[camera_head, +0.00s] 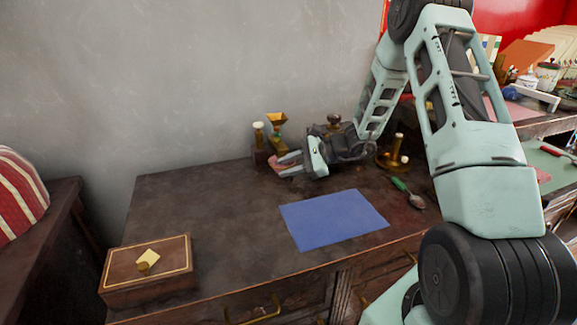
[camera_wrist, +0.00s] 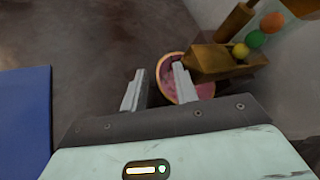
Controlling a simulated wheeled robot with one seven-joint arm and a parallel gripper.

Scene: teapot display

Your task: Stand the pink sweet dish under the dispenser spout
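The pink sweet dish (camera_wrist: 169,76), round with a pale tan rim, shows in the wrist view beside the brass dispenser spout (camera_wrist: 215,60). The spout overlaps the dish's right side. In the head view, the dispenser (camera_head: 277,120) has a brass funnel and stands near the wall. My gripper (camera_wrist: 159,68) is open, its fingers apart. The left finger is outside the dish and the right finger overlaps its interior, with the near rim showing between them. I cannot tell whether either finger touches it. In the head view, my gripper (camera_head: 280,164) is low in front of the dispenser.
A blue mat (camera_head: 333,218) lies in front of my gripper. A spoon with a green handle (camera_head: 408,193) and a brass stand (camera_head: 396,158) are at right. A wooden box (camera_head: 148,275) is at front left. The table's left middle is clear.

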